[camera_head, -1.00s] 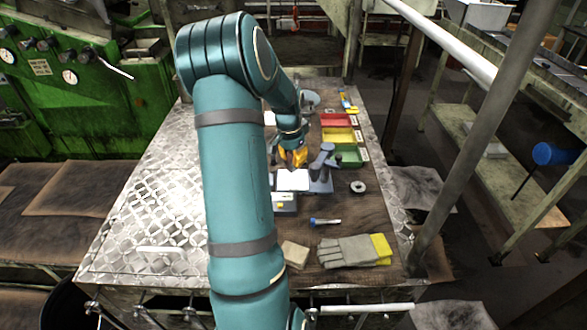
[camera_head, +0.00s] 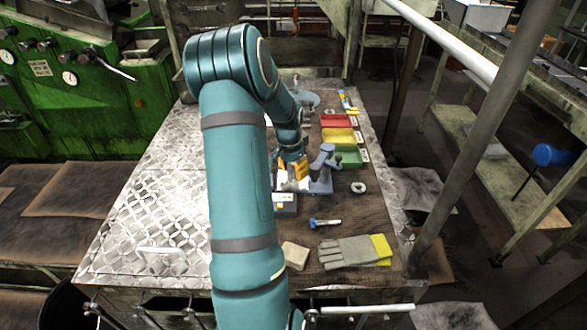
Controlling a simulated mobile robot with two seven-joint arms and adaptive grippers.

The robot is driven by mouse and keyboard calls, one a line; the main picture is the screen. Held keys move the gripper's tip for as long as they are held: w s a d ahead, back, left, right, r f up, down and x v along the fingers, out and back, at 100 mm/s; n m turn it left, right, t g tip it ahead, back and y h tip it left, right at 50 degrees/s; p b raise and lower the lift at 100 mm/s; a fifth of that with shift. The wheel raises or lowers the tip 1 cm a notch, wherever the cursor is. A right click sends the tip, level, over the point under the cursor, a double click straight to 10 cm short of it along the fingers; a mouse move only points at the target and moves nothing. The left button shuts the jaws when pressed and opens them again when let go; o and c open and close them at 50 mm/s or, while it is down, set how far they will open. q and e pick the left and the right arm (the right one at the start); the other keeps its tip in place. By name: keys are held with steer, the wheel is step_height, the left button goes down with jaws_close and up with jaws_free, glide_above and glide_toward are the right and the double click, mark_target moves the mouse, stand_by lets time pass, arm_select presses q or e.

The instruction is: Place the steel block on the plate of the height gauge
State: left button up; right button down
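The height gauge (camera_head: 321,172) is a blue-grey stand on the wooden part of the bench, right of my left gripper. My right gripper is not in view.
Red, yellow and green bins (camera_head: 345,154) stand behind the gauge. A grey box (camera_head: 285,208) is in front of the plate. A ring (camera_head: 358,187), a blue-ended tool (camera_head: 325,223), gloves (camera_head: 355,251) and a beige block (camera_head: 295,255) lie nearer. The metal sheet at left is clear.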

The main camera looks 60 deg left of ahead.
mark_target(290, 165)
arm_select(q)
steer(key=r, duration=0.4)
steer(key=s+r, duration=0.1)
steer(key=r, duration=0.3)
steer(key=r+p, duration=0.1)
steer(key=r, duration=0.3)
steer(key=shift+s+d+r, duration=0.15)
steer(key=shift+s+d, duration=0.05)
steer(key=shift+d, duration=0.05)
stand_by(0.3)
